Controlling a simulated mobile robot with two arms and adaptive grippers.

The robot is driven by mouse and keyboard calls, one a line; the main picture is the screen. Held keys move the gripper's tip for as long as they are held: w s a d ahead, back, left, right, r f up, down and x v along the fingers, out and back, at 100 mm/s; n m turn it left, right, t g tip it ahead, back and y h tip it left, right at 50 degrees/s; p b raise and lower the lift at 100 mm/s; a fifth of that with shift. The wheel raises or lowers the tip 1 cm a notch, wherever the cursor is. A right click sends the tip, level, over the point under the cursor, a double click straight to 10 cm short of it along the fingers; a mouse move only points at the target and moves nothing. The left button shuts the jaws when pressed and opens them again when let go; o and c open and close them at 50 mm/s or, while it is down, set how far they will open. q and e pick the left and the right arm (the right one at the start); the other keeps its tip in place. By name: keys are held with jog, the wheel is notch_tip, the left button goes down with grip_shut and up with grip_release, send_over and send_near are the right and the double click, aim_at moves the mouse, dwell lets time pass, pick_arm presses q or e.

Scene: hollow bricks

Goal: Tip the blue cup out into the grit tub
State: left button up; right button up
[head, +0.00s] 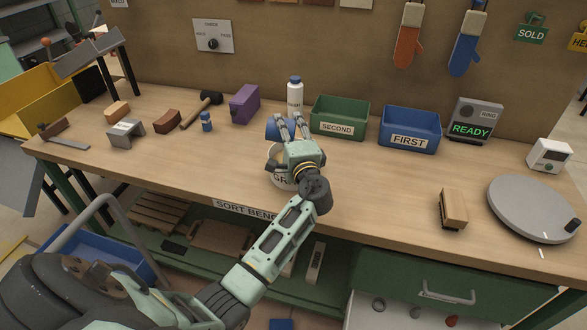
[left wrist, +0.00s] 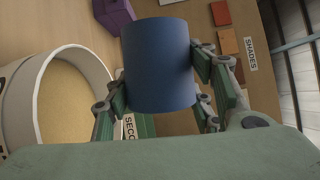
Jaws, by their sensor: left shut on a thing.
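My left gripper (head: 289,122) is shut on the blue cup (head: 275,131), which shows between its fingers in the left wrist view (left wrist: 158,62). In the head view the cup is at the far side of the white grit tub (head: 272,152), partly hidden by the fingers. My gripper and wrist cover much of the tub and its label. In the left wrist view the open tub (left wrist: 102,72) is beside the cup, with sandy grit (left wrist: 68,105) in it. The cup's mouth does not show, so I cannot tell its tilt or contents. My right gripper is in neither view.
Behind the tub are a white bottle (head: 295,97), a green SECOND bin (head: 340,116) and a blue FIRST bin (head: 410,128). A purple box (head: 244,104) and a small blue bottle (head: 206,122) are at left. A grey turntable (head: 535,207) is at right.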

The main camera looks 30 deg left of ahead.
pick_arm(q)
jog(key=shift+w+d+m+b, duration=0.1)
jog(key=shift+d+m+b, duration=0.05)
jog(key=shift+m+b, duration=0.2)
jog(key=shift+d+m+t, duration=0.1)
jog(key=shift+m+t, duration=0.3)
jog(key=shift+m, duration=0.05)
jog(key=shift+r, duration=0.1)
jog(key=shift+m, duration=0.3)
jog(key=shift+w+d+m+t+y+b, duration=0.2)
jog(key=shift+m+t+y+b, duration=0.1)
jog(key=shift+m+b, duration=0.1)
jog(key=shift+m, duration=0.4)
